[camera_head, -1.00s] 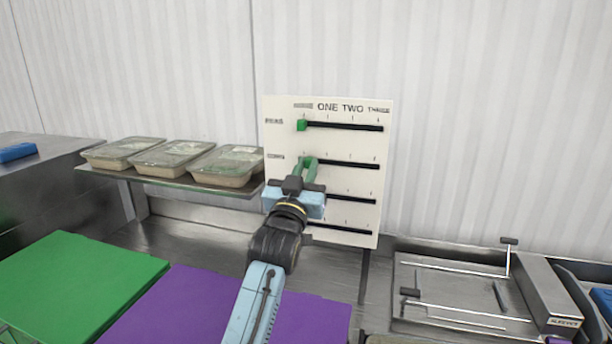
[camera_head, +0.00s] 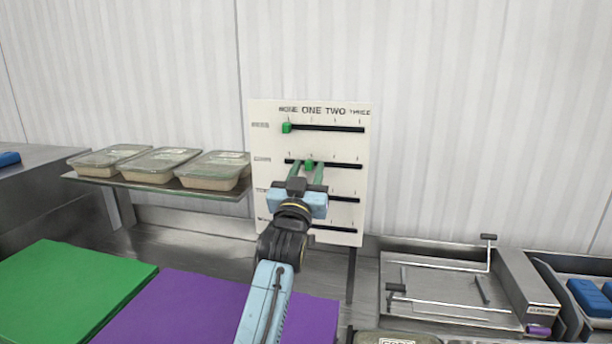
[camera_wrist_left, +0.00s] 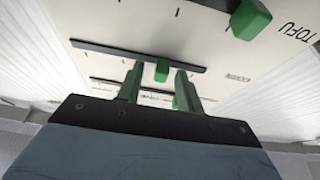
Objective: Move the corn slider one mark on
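The white slider board (camera_head: 345,185) stands upright against the back, with rows of black slots under marks headed ONE, TWO, THREE. The green corn slider (camera_head: 308,165) sits in the second slot, about under the ONE mark. My left gripper (camera_head: 306,174) is in front of it, its green fingers spread to either side of the slider. In the left wrist view the corn slider (camera_wrist_left: 162,70) stands between the two fingers with gaps on both sides. The tofu row's slider (camera_wrist_left: 250,18) shows there too. My right gripper is out of view.
The top row's slider (camera_head: 287,127) is at its slot's left end. A shelf with lidded trays (camera_head: 162,165) stands left of the board. Green (camera_head: 65,290) and purple (camera_head: 180,310) boards lie in front. A metal frame fixture (camera_head: 440,290) is at the right.

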